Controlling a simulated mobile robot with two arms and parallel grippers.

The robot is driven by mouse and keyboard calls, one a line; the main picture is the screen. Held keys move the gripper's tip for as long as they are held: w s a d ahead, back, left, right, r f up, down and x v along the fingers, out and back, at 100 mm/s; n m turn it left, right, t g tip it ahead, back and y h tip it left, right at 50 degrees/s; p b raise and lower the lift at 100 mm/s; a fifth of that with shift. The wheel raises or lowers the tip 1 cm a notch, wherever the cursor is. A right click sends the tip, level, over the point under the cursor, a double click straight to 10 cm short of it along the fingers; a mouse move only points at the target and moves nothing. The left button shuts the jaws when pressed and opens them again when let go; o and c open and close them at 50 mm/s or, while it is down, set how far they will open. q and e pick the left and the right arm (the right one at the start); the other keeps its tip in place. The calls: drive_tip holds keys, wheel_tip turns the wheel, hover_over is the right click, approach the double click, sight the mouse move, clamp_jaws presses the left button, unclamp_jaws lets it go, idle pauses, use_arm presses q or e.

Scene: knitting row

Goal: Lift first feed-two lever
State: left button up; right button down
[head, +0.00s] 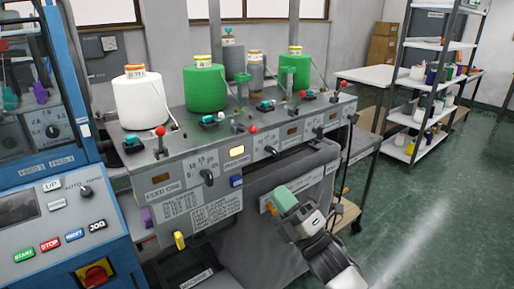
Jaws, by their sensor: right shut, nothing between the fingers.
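The grey knitting machine (215,160) carries several red-knobbed levers along its top and front. One lever (161,133) stands at the near left below the white cone, another (252,130) near the middle, and others (302,95) farther right. My right gripper (284,201) is shut and empty, with a green tip, in front of the machine's dark lower front. My left gripper is not in view.
A blue control cabinet (45,175) with buttons and a red stop knob stands at the left. White (140,103) and green (205,90) yarn cones stand on the machine. Shelves (425,95) and a table stand at the back right. The green floor at right is open.

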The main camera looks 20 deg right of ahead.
drive_tip(key=w+d+p+x, duration=0.1)
drive_tip(key=p+x, duration=0.4)
drive_tip(key=x, duration=0.7)
drive_tip(key=shift+w+d+r, duration=0.25)
drive_tip(key=shift+w+d, duration=0.15)
drive_tip(key=shift+d, duration=0.15)
